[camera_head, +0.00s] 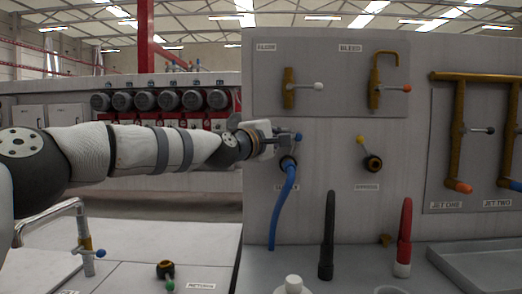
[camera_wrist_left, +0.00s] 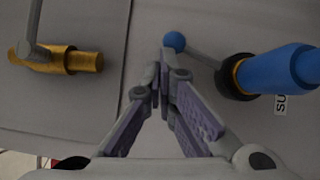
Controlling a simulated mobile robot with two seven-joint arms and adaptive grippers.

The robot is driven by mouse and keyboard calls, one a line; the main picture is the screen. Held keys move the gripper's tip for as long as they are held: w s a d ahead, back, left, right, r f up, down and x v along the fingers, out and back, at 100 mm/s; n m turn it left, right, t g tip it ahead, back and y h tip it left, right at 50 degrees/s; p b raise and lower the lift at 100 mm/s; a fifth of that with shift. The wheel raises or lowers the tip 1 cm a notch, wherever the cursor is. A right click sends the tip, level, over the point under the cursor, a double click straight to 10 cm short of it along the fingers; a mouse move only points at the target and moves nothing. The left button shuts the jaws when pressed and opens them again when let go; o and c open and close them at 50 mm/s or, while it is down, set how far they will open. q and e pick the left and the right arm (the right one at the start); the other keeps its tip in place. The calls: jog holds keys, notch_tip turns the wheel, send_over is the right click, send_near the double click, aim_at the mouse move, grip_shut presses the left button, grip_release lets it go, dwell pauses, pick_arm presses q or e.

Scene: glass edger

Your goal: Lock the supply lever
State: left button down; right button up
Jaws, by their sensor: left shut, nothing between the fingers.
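The supply lever is a thin rod with a blue ball knob (camera_head: 299,136) on the upright grey panel, above the blue hose (camera_head: 285,200). In the left wrist view the blue ball (camera_wrist_left: 173,42) sits at the rod's end, and the rod runs to a dark valve collar (camera_wrist_left: 232,76) on the blue hose (camera_wrist_left: 285,75). My left gripper (camera_head: 287,139) is shut and empty. Its fingertips (camera_wrist_left: 161,72) are close beside the ball; I cannot tell whether they touch it. The supply label (camera_wrist_left: 280,104) is partly hidden. My right gripper is out of view.
A yellow-knobbed lever (camera_head: 361,140) is on the panel to the right, with the alum valve (camera_head: 289,88) and bleed valve (camera_head: 376,90) above. Black (camera_head: 327,235) and red (camera_head: 404,237) upright nozzles stand below. A brass fitting (camera_wrist_left: 60,59) shows in the wrist view.

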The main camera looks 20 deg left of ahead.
pick_arm(q)
jog(key=shift+w+d, duration=0.15)
jog(key=shift+d, duration=0.65)
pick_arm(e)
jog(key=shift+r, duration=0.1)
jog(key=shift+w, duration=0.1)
